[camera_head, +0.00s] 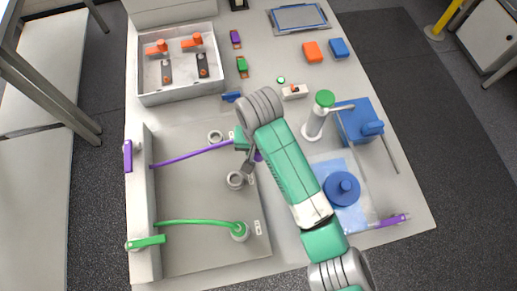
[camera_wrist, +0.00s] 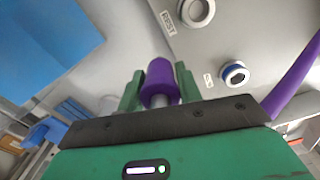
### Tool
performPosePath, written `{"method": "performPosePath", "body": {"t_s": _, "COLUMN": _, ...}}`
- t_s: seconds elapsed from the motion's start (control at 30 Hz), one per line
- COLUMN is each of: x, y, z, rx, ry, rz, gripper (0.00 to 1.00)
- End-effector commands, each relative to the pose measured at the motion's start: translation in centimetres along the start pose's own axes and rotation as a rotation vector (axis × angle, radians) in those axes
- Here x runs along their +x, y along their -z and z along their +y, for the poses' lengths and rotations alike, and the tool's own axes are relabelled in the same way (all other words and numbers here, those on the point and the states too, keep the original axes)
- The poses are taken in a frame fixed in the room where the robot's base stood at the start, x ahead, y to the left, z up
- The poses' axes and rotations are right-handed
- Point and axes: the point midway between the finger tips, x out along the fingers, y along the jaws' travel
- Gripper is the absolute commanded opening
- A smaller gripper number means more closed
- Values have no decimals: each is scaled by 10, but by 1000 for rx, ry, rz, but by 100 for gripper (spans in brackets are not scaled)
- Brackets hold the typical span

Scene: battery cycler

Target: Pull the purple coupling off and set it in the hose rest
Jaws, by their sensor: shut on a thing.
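The purple coupling (camera_wrist: 160,78) is between the two green fingers of my gripper (camera_wrist: 159,88) in the wrist view. The gripper is shut on it, and it stands apart from both ring-shaped ports there. One port (camera_wrist: 196,11) sits beside a label reading REST, at the top. The other port (camera_wrist: 235,74), with a blue ring, is lower right. In the head view my gripper (camera_head: 249,158) is above the grey panel, largely hidden by my arm. A bit of purple (camera_head: 257,156) shows beside it. The purple hose (camera_head: 190,155) runs from the left wall toward it.
A green hose (camera_head: 195,222) ends in a port at the panel's front. A white box (camera_head: 150,98) with orange-handled parts stands at the back left. A blue mat (camera_head: 352,216) with a blue round part (camera_head: 342,188) lies right of my arm. A green-topped post (camera_head: 316,120) stands behind it.

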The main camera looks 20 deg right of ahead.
Motion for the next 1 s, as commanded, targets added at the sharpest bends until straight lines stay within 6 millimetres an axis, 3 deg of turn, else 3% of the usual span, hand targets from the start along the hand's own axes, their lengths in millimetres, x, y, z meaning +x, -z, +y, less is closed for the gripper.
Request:
{"method": "performPosePath", "body": {"t_s": 0.8, "x": -44, "y": 0, "z": 0, "rx": 0, "ry": 0, "rz": 0, "gripper": 3}}
{"method": "performPosePath", "body": {"t_s": 1.0, "x": -48, "y": 0, "z": 0, "rx": 0, "ry": 0, "rz": 0, "gripper": 3}}
